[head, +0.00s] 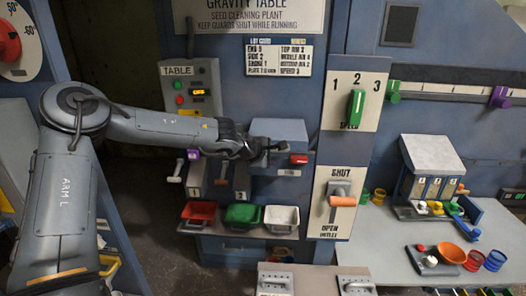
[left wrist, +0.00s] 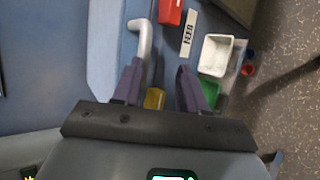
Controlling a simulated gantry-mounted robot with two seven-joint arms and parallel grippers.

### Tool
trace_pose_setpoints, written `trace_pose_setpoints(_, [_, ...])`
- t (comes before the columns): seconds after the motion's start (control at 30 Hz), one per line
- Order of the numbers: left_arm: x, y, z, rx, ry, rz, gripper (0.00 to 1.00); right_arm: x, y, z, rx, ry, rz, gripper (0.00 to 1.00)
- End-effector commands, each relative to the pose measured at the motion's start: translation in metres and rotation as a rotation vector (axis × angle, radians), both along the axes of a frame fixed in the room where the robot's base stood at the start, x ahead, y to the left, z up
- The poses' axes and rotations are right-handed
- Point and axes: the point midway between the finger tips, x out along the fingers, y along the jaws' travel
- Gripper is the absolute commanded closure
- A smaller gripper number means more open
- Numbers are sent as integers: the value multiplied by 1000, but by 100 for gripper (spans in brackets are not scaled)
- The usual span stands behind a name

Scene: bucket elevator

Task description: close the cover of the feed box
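The feed box (head: 270,170) is on the blue machine front, below the lot card. Its grey-blue cover (head: 282,130) shows as a block-like panel above it; I cannot tell its exact angle. In the left wrist view, a pale bar handle (left wrist: 145,38) stands out from a blue panel (left wrist: 104,45), near the white "FEED" label (left wrist: 188,35). My left gripper (head: 262,149) is at the left front of the cover. Its fingers (left wrist: 158,84) are apart, with the handle's lower end between them, nearer the left finger. Contact cannot be made out. My right gripper is not in view.
A red block (head: 298,159) is right of my gripper. Red (head: 200,211), green (head: 243,214) and white (head: 281,217) bins stand on a shelf below. An orange-handled outlet lever (head: 341,200) is further right. Small levers (head: 195,180) hang below my forearm.

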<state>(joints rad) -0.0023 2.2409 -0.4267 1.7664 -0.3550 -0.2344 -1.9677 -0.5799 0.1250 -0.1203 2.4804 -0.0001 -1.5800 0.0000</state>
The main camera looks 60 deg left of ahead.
Motion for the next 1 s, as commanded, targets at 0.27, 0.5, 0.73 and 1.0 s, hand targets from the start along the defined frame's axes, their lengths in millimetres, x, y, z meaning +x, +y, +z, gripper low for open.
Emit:
trace_pose_setpoints(0.27, [-30, -20, 28, 6, -10, -1, 58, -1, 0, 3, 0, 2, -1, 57])
trace_pose_setpoints(0.5, [-46, -31, 41, 7, -12, -1, 58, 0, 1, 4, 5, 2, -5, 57])
trace_pose_setpoints(0.73, [-51, -34, 43, 7, -11, 0, 58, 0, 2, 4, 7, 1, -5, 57])
trace_pose_setpoints(1.0, [-50, -33, 43, 8, -12, 0, 58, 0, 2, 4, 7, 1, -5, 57])
